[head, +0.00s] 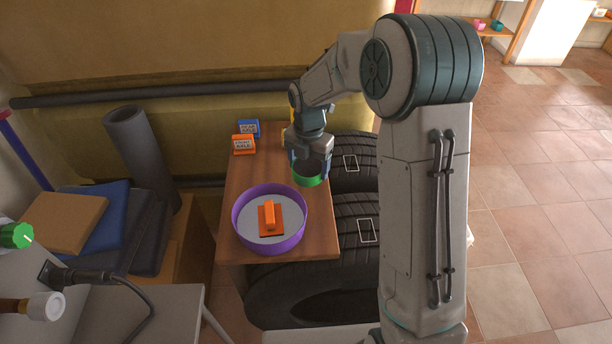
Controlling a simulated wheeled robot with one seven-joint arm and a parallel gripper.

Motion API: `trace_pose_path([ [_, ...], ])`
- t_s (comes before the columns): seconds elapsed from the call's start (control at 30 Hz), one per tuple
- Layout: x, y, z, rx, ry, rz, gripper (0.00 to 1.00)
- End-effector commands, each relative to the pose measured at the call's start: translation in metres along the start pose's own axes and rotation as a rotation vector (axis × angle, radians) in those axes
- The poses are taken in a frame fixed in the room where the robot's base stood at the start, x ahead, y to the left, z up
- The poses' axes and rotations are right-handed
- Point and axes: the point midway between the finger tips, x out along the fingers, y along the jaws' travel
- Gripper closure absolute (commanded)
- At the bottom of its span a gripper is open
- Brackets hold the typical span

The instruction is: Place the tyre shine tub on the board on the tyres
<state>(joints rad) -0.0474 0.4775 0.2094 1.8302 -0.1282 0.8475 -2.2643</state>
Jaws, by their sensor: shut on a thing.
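My gripper (309,162) is shut on a dark tub with a green band (308,180), which I take to be the tyre shine tub. Its upper part is partly hidden by the fingers. It is over the right edge of the wooden board (233,190), near the tyres. I cannot tell whether it touches the board. The board lies on the black tyres (345,212). A purple round basin (240,228) with a grey inside and an orange handled block (270,218) stands on the board's front part.
An orange box (243,144) and a blue box (249,128) stand at the board's back left. Something yellow (285,132) shows behind my gripper. The board's middle is bare. A grey pipe (140,150) and stacked folders (110,220) stand to the left.

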Motion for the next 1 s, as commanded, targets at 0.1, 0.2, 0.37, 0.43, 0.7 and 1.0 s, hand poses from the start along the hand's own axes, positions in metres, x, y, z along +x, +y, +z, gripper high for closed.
trace_pose_path([
  [0.1, 0.004, 0.005, -0.001, 0.001, -0.001, 0.000, 0.57],
  [0.2, 0.014, 0.005, -0.002, 0.000, 0.001, -0.002, 0.57],
  [0.37, 0.038, 0.005, -0.002, -0.001, 0.002, -0.002, 0.57],
  [0.43, 0.043, 0.006, -0.002, -0.001, 0.000, -0.001, 0.57],
  [0.7, 0.044, 0.005, -0.002, -0.001, -0.001, 0.001, 0.57],
  [1.0, 0.045, 0.005, -0.002, -0.001, -0.001, 0.000, 0.04],
])
